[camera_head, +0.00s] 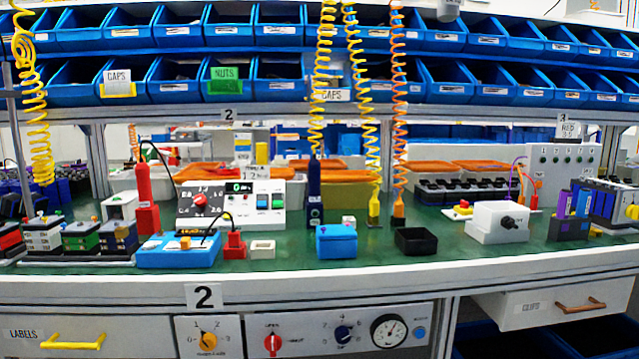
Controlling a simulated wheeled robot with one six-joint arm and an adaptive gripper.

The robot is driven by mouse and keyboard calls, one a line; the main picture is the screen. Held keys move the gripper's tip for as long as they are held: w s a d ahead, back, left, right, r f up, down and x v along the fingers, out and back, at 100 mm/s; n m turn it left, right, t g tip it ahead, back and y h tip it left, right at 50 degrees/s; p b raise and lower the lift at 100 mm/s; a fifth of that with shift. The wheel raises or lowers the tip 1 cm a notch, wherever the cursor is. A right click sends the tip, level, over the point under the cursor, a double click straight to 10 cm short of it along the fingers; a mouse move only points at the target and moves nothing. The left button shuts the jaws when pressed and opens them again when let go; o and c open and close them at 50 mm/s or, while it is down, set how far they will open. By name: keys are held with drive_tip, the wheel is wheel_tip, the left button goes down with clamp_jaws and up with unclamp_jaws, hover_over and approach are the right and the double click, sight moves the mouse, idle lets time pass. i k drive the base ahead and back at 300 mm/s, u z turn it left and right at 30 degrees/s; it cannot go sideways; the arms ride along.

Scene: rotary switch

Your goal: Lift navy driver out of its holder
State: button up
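The navy driver (314,182) stands upright at the middle of the green bench top, under a yellow coiled cord (320,100) that runs up past the bins. Its lower end is by a small light label, behind and left of a blue box. The holder around it is too small and dark to make out clearly. A yellow driver (374,206) and an orange driver (398,212) stand to its right under their own coils. My gripper is not in view.
In front are the blue box (337,243), a black open tray (416,241) and a small white tray (262,249). A white panel with a display (256,208) stands close left, a red driver (146,199) farther left. Blue bins (280,83) hang above. Some green bench is bare right of the black tray.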

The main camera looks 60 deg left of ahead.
sight(314, 166)
drive_tip(key=u, duration=0.55)
drive_tip(key=i, duration=0.75)
drive_tip(key=u, duration=0.85)
